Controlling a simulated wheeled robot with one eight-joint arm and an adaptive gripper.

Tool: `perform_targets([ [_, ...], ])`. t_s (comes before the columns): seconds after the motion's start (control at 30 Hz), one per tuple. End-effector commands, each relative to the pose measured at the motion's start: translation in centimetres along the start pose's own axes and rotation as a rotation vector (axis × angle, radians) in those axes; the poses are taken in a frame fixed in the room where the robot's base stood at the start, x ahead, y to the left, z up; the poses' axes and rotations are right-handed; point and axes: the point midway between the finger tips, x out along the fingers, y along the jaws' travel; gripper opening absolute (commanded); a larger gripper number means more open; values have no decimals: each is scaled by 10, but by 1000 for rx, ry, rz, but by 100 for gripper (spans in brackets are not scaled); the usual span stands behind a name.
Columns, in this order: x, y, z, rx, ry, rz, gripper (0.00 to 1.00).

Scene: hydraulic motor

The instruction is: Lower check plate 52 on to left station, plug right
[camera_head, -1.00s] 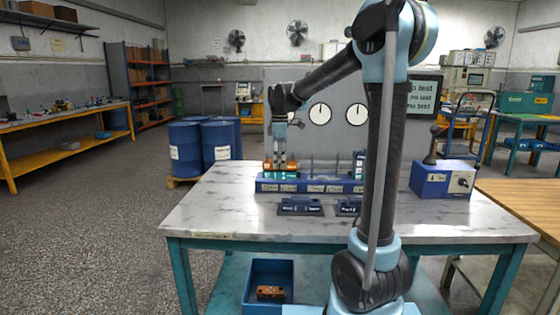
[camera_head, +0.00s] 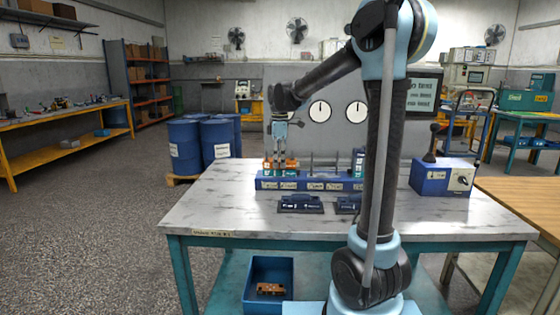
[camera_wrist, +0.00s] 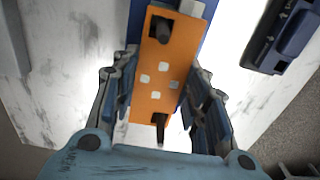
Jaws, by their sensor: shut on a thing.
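An orange plate (camera_wrist: 162,85) is between the fingers of my gripper (camera_wrist: 158,110) in the wrist view, with four pale squares in its middle and a square hole near each end. A dark post shows in each hole. In the head view, my gripper (camera_head: 279,163) is shut on this orange plate (camera_head: 291,163) at the left end of the blue rack (camera_head: 325,185). Teal shows at the plate's level there. I cannot tell whether the plate rests on what is below. The plate's number is not readable.
Thin upright posts (camera_head: 312,163) stand mid-rack; a teal-and-dark stack (camera_head: 358,163) is at its right end. Two dark blue fixtures (camera_head: 300,204) lie in front. A blue control box (camera_head: 443,178) with a lever is at the right. A blue bin (camera_head: 252,290) below holds an orange part.

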Motion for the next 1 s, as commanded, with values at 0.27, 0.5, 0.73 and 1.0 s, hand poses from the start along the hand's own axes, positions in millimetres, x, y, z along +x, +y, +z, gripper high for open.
perform_targets([
  [0.27,3,0,0,0,0,0,0],
  [0.5,4,0,0,0,0,0,65],
  [0.73,4,0,0,0,0,0,65],
  [1.0,-11,0,0,0,0,0,65],
])
